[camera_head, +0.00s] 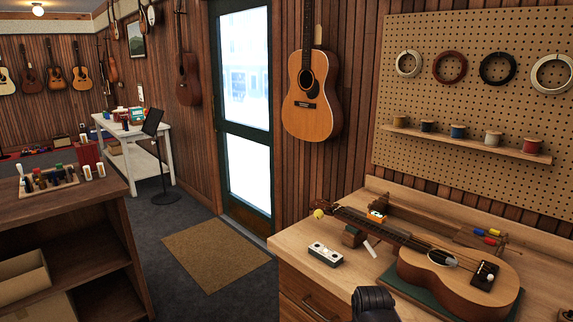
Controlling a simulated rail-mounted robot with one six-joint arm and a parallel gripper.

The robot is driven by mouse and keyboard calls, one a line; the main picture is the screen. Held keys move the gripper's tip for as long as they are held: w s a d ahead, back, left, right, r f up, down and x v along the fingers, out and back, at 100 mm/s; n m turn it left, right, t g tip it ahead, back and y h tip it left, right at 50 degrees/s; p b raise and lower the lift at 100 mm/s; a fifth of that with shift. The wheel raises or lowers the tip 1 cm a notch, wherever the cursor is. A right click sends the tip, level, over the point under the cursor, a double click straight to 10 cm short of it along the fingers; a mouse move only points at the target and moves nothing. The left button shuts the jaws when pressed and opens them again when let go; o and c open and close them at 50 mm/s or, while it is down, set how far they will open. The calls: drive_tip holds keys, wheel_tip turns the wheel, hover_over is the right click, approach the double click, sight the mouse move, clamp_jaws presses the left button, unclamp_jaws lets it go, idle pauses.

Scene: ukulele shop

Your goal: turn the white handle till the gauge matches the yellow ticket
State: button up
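A ukulele (452,286) lies on the wooden workbench (293,247), its neck pointing to the upper left. A small white bar (370,248), perhaps the white handle, sticks out beside the dark neck rest (352,237). A white box with dark round marks (325,255) lies on the bench to its left. A small orange device (376,216) sits behind the neck; it may be the gauge, but no reading is legible. I cannot make out a yellow ticket; a yellow ball (318,213) shows by the headstock. A dark part of my arm is at the bottom edge; its fingertips are not visible.
A green mat (402,285) lies under the ukulele's body. Tools with red, yellow and blue handles (487,236) lie behind it. A pegboard (470,75) with string coils and a spool shelf (465,143) rises behind the bench. The bench's front left is mostly clear.

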idle(0.8)
wheel_tip(320, 180, up, 12)
drive_tip(key=p, duration=1.2)
drive_tip(key=shift+c, duration=0.3)
idle(0.6)
